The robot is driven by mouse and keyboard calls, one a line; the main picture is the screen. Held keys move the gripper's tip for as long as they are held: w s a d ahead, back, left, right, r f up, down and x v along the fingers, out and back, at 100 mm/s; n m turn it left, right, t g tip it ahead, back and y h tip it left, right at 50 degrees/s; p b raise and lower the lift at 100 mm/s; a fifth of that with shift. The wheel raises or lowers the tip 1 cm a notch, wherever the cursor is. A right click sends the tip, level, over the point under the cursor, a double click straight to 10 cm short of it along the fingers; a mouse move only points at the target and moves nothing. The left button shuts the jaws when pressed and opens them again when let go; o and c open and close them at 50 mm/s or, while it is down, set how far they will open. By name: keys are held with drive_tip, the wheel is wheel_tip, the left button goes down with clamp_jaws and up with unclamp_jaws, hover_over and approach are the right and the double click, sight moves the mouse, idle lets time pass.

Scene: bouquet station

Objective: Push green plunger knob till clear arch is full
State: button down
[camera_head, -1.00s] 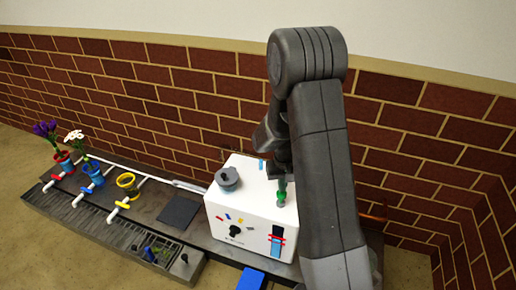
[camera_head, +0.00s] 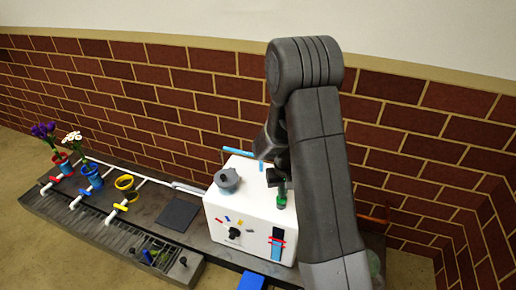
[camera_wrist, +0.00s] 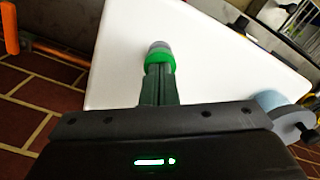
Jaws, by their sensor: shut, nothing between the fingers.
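The green plunger knob (camera_head: 281,198) is on the top right of the white box (camera_head: 243,208). My shut gripper (camera_head: 280,186) is right over the knob, its fingertips at or against it. In the wrist view the shut fingers (camera_wrist: 160,82) meet the green knob (camera_wrist: 160,57), with a grey collar just beyond. A light blue strip (camera_head: 239,153) runs along the back of the box; it may be the filled arch, but my arm hides its right end. A blue gauge (camera_head: 277,246) with red marks is on the box's front.
A grey round knob (camera_head: 228,178) is on the box's top left, and a black knob (camera_head: 235,232) on its front. Flower cups, taps and a dark plate (camera_head: 178,214) are to the left. The brick wall is close behind.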

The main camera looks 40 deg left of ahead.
drive_tip(key=shift+r+p, duration=1.45)
drive_tip(key=shift+r, duration=0.7)
drive_tip(key=shift+f, duration=0.2)
drive_tip(key=shift+f+b, duration=1.6)
drive_tip(key=shift+f, duration=0.55)
drive_tip(key=shift+r, duration=0.1)
drive_tip(key=shift+r+p, duration=1.7)
drive_tip(key=shift+r, duration=0.5)
